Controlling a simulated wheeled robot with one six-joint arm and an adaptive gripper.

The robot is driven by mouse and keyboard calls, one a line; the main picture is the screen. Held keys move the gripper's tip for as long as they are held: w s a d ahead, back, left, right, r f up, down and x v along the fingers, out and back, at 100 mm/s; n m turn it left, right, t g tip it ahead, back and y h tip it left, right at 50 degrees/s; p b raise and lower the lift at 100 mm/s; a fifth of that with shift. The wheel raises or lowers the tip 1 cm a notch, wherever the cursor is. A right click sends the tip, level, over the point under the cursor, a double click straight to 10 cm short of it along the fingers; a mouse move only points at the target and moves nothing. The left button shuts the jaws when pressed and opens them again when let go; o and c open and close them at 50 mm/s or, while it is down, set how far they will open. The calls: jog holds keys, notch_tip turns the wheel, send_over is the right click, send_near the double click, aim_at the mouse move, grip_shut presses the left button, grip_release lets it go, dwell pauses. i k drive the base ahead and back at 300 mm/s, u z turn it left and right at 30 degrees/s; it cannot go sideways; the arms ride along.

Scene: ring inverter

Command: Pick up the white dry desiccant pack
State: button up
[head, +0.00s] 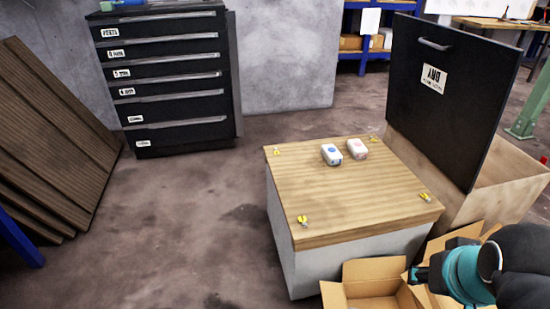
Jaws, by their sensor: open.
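Two small white packs lie side by side on the wooden top of a low cabinet in the head view. The left white pack (331,154) has a blue mark. The right white pack (357,148) has a pink mark. I cannot read any wording on either pack, so I cannot tell by label which is dry. Part of my arm shows at the lower right, in front of the cabinet and clear of the packs. I cannot make out my gripper's fingers.
The wooden top (345,195) has small yellow fittings near its corners. Behind it to the right stands an open wooden crate (500,195) with a raised black lid (450,100). An open cardboard box (372,272) sits in front. A black drawer cabinet (165,85) stands behind left; floor (190,215) is clear.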

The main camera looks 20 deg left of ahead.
aim_at(332, 156)
jog(key=u, duration=1.9)
jog(key=i, duration=3.1)
jog(key=z, duration=2.7)
jog(key=i, duration=0.45)
jog(key=u, duration=0.1)
